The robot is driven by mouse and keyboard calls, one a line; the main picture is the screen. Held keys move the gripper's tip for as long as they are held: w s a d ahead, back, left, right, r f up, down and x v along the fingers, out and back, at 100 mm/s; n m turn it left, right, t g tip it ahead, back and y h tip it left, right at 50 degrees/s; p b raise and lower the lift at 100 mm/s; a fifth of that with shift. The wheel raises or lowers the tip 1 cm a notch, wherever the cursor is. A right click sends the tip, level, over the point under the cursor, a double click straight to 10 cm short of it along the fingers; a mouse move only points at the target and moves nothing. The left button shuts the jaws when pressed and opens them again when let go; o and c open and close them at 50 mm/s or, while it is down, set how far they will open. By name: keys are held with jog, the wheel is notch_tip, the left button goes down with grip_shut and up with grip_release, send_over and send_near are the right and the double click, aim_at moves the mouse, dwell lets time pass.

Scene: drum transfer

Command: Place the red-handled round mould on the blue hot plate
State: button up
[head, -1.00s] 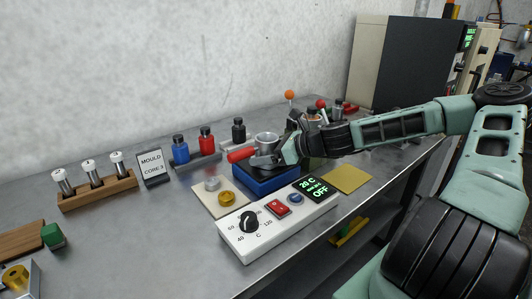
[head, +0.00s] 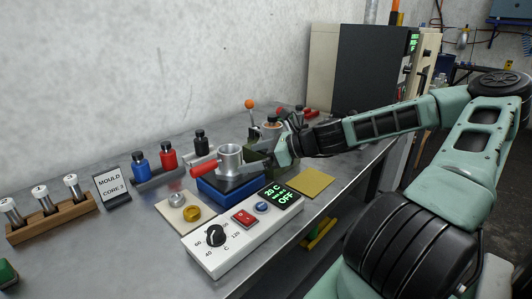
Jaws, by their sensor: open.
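The round metal mould (head: 231,157) stands upright on the blue hot plate (head: 236,191), in the middle of the head view. Its red handle (head: 203,170) points to the left, past the plate's edge. My gripper (head: 274,154) is open, just right of the mould and apart from it as far as I can see. Its fingertips are small and partly hidden against a dark green object behind them.
A white control box (head: 240,226) with a dial and an OFF display stands in front of the plate. Blue (head: 141,163) and red (head: 169,156) bottles stand behind left. A yellow pad (head: 311,182) lies right. A wooden rack (head: 52,215) stands far left.

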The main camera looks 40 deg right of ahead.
jog(key=v, duration=0.3)
jog(key=shift+s+d+r, duration=0.15)
jog(key=shift+s+r, duration=0.05)
jog(key=shift+s, duration=0.1)
dwell(0.4)
